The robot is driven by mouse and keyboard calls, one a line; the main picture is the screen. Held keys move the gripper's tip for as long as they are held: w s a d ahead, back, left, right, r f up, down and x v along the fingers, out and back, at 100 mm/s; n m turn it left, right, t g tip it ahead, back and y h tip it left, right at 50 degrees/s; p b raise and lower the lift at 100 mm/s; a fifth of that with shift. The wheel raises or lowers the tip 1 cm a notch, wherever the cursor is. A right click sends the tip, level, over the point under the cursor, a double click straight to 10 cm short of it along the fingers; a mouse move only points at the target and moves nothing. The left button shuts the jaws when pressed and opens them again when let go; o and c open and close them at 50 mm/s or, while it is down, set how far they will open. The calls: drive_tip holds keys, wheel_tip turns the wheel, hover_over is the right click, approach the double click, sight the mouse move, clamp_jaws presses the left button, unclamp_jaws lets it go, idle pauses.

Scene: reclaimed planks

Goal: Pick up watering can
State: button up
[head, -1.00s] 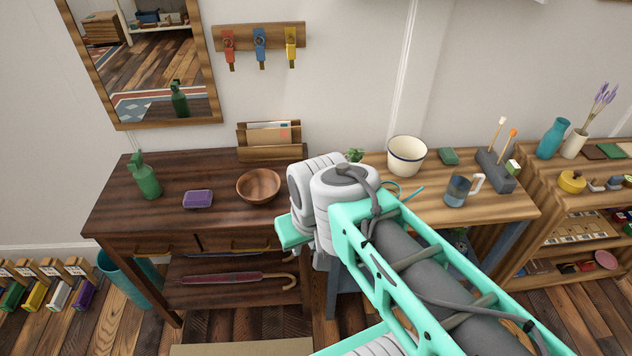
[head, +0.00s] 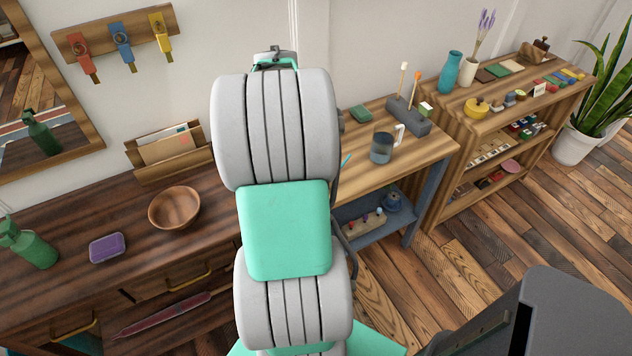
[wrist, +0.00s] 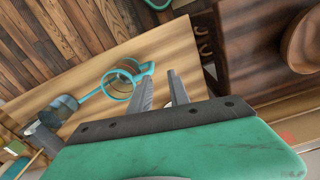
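The watering can (wrist: 121,84) stands on the light wooden table (wrist: 75,75). In the wrist view it looks see-through, with a teal rim, a teal handle at the right and a long teal spout pointing left. In the head view my arm hides most of it; only a bit of teal spout (head: 346,160) shows. My gripper (wrist: 161,86) is open, its two grey fingers apart with nothing seen between them. The fingers are close to the can's handle side, and the left finger overlaps the can's lower edge in the picture. I cannot tell whether they touch.
A mug (head: 382,147) stands near the spout, with a grey holder (head: 408,117) behind it. A dark desk (head: 75,215) on the left bears a wooden bowl (head: 174,207), a purple box (head: 107,248) and a green bottle (head: 32,248). A shelf unit (head: 447,130) stands on the right.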

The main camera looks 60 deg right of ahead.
drive_tip(key=f, duration=0.4)
drive_tip(key=d+f+p, duration=0.1)
drive_tip(key=f, duration=0.3)
drive_tip(key=d+f, duration=0.1)
drive_tip(key=f, duration=0.3)
drive_tip(key=shift+s+f, duration=0.4)
drive_tip(key=shift+c, duration=0.4)
clamp_jaws()
drive_tip(key=shift+d+r, duration=0.1)
